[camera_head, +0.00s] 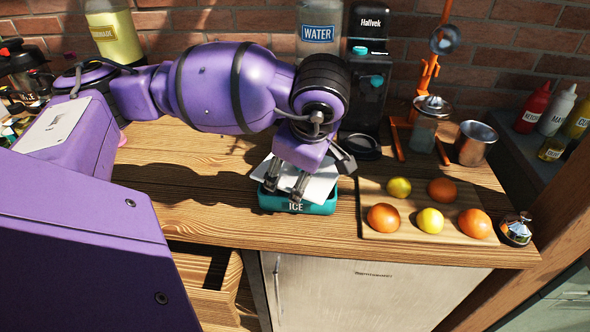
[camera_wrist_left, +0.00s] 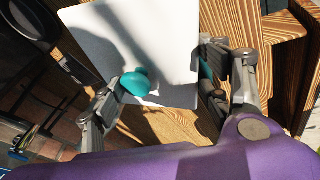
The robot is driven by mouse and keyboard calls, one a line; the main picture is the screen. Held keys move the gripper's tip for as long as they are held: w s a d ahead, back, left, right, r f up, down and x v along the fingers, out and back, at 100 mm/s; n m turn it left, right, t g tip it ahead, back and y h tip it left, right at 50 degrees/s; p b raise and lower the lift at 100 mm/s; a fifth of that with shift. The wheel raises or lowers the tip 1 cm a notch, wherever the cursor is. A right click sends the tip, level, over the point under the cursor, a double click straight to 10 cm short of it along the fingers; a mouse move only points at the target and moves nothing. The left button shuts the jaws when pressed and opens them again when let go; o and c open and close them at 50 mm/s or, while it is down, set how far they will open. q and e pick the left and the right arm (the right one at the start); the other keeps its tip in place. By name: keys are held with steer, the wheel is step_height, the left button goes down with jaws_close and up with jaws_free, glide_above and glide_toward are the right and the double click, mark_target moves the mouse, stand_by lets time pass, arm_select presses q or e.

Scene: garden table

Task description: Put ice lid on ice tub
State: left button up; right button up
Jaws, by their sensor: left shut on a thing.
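The teal ice tub (camera_head: 325,208), with ICE on its front, stands near the front edge of the wooden table. The ice lid (camera_head: 322,188) is a white plate with a teal knob, tilted over the tub's opening. My left gripper (camera_head: 285,190) is directly above the tub and shut on the lid. In the left wrist view the lid (camera_wrist_left: 165,35) shows its knob between the fingers of my left gripper (camera_wrist_left: 172,95). The gripper hides part of the lid, and I cannot tell whether the lid touches the rim. My right gripper is not in view.
A cutting board (camera_head: 372,220) with oranges and lemons lies just right of the tub. A black dispenser (camera_head: 368,90) and a water container (camera_head: 310,20) stand behind. A glass jar (camera_head: 427,130) and a metal cup (camera_head: 474,143) stand back right. The table left of the tub is clear.

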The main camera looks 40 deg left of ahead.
arm_select(q)
steer(key=shift+f, duration=0.2)
steer(key=shift+f, duration=0.2)
steer(key=o, duration=1.2)
